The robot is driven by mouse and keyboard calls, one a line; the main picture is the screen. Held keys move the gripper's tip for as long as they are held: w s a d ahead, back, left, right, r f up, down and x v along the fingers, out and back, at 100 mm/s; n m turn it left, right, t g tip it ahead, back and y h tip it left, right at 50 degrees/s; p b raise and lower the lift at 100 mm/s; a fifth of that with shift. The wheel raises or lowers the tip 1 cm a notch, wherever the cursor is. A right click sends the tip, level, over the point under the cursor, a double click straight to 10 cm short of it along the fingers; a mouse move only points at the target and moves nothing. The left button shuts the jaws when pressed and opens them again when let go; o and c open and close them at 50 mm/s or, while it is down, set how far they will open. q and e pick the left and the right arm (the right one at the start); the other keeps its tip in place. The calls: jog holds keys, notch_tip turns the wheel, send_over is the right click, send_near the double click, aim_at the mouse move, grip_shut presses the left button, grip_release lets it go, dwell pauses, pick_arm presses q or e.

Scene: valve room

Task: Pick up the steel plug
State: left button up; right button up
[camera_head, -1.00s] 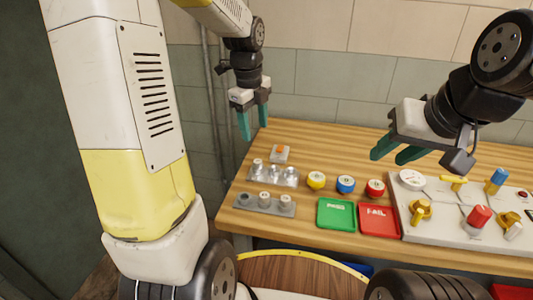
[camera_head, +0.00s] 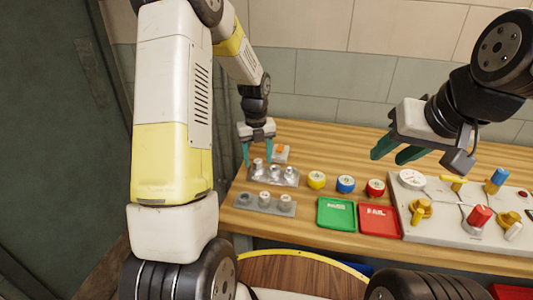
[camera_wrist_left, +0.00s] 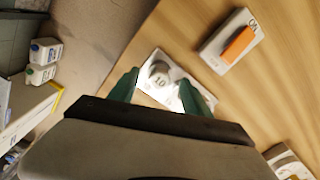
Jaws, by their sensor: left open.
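Several small steel plugs stand on a shiny metal rack (camera_head: 286,181) at the table's left side. The leftmost steel plug (camera_head: 257,165) is close to my left gripper (camera_head: 256,155). In the left wrist view a plug with "10" on its top (camera_wrist_left: 160,76) shows between the open green fingers of the left gripper (camera_wrist_left: 160,88), which touch nothing that I can make out. A second plug beside it is partly hidden by the right-hand finger. My right gripper (camera_head: 395,152) is open and empty above the table's back, near the valve panel (camera_head: 450,228).
A grey rack (camera_head: 265,208) with pale-topped pieces stands in front. A white box with an orange switch (camera_head: 282,152) is behind the plugs. Yellow, blue and red round pieces, a green tray (camera_head: 336,226) and a red tray (camera_head: 379,231) lie to the right.

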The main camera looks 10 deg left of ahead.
pick_arm(q)
jog(key=shift+f, duration=0.25)
grip_shut()
jog(key=shift+r, duration=0.1)
jog(key=shift+r, duration=0.5)
jog(key=r, duration=0.1)
jog(key=s+r, duration=0.1)
jog(key=shift+d+r, duration=0.1)
jog(key=shift+r, duration=0.2)
jog(key=s+d, duration=0.1)
jog(key=s, duration=0.3)
jog(key=s+d, duration=0.1)
jog(key=s, duration=0.4)
jog(key=s+d+r, duration=0.1)
jog(key=s+d, duration=0.1)
jog(key=s, duration=0.3)
jog(key=shift+r, duration=0.1)
send_near(258, 162)
jog(key=shift+s+d+f, duration=0.15)
jog(key=shift+s+f, duration=0.3)
jog(key=shift+f, duration=0.45)
jog(key=shift+s+d+f, duration=0.15)
jog(key=shift+s+f, duration=0.25)
jog(key=shift+f, duration=0.5)
jog(key=shift+s+d+f, duration=0.15)
jog(key=shift+s+f, duration=0.3)
jog(key=shift+f, duration=0.45)
jog(key=shift+w, duration=0.15)
